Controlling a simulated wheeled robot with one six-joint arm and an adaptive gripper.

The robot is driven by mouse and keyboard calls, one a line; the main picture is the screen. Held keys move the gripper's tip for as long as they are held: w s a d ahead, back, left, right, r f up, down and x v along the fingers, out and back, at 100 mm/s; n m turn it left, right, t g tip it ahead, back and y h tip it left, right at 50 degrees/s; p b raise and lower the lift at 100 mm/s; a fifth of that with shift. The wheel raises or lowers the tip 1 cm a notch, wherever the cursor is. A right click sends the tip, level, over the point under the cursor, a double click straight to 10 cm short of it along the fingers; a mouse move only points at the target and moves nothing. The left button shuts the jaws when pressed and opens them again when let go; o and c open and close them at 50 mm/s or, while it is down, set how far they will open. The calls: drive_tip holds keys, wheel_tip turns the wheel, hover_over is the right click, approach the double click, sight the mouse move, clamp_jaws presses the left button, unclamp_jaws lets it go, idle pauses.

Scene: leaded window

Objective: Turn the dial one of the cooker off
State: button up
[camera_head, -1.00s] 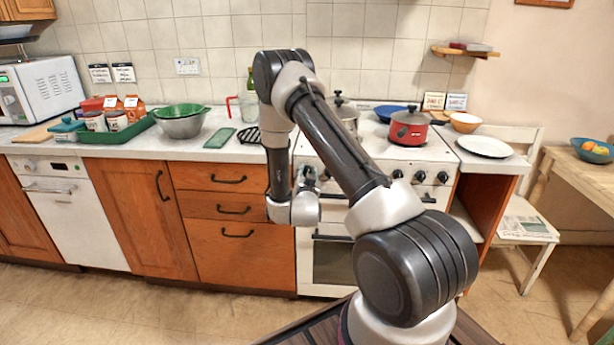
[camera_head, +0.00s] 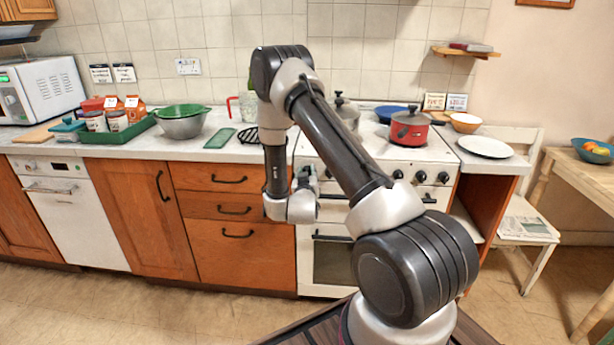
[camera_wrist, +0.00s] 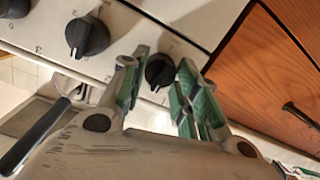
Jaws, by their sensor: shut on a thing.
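The white cooker (camera_head: 437,159) stands right of the wooden drawers, with a row of black dials on its front. In the wrist view, my gripper (camera_wrist: 154,84) has its green fingers on either side of the end dial (camera_wrist: 160,69), the one nearest the wooden cabinet, and is shut on it. The dial's pointer is not clear. Another black dial (camera_wrist: 87,36) sits beside it on the panel, apart from the fingers. In the head view, my gripper (camera_head: 308,178) is at the cooker's left front, and my arm hides part of the panel.
The oven handle (camera_wrist: 36,136) lies below the panel. A red pot (camera_head: 409,128) and a steel pot (camera_head: 347,113) stand on the hob. Wooden drawers (camera_head: 230,180) adjoin the cooker on the left. A white plate (camera_head: 486,147) lies to its right.

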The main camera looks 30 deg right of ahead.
idle(0.3)
drive_tip(key=o, duration=1)
drive_tip(key=v, duration=1.2)
